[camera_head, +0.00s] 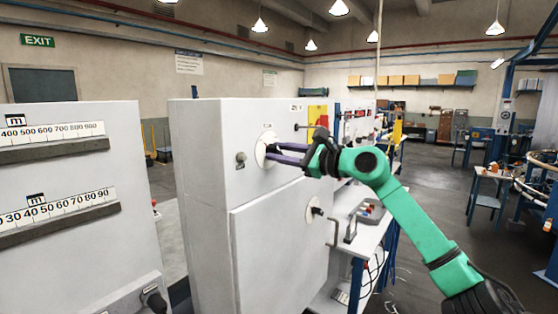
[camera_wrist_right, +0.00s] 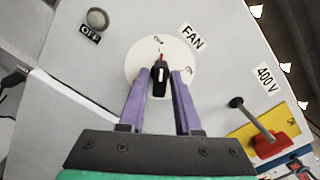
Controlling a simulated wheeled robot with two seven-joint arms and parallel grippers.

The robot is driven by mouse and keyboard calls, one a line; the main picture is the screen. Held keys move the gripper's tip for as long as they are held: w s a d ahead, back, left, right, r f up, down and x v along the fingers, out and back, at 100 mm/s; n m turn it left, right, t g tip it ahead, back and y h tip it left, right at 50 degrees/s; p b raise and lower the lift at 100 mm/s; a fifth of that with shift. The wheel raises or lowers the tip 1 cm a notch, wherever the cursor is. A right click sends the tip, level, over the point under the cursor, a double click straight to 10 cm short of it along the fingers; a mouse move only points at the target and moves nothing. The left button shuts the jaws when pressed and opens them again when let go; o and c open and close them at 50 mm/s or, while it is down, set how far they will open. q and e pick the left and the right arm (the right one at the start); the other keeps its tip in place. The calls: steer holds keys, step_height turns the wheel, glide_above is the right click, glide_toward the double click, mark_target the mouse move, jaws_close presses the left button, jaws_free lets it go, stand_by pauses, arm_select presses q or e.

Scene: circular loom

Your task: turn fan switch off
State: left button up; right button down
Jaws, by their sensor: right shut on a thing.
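The fan switch is a black knob (camera_wrist_right: 159,78) with a red and white pointer line on a round white dial (camera_wrist_right: 133,64), beside a FAN label (camera_wrist_right: 192,37) in the right wrist view. The dial also shows in the head view (camera_head: 264,143) on the front of a grey cabinet. My right gripper (camera_head: 270,153) reaches it from the right, and its purple fingers (camera_wrist_right: 160,74) are shut on the knob, one on each side. In the wrist view the pointer line points up the picture, towards the top of the dial. My left gripper is not in view.
An OFF label (camera_wrist_right: 90,36) sits by a round grey button (camera_wrist_right: 97,18). A 400 V label (camera_wrist_right: 267,78) and a red-handled switch on a yellow plate (camera_wrist_right: 272,145) are to the right. A lower cabinet door (camera_head: 280,245) has a black knob (camera_head: 315,210) and handle.

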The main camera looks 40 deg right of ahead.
steer(key=shift+n, duration=0.6)
steer(key=c, duration=0.8)
jaws_free()
steer(key=b+v, duration=0.7)
steer(key=shift+b, duration=0.3)
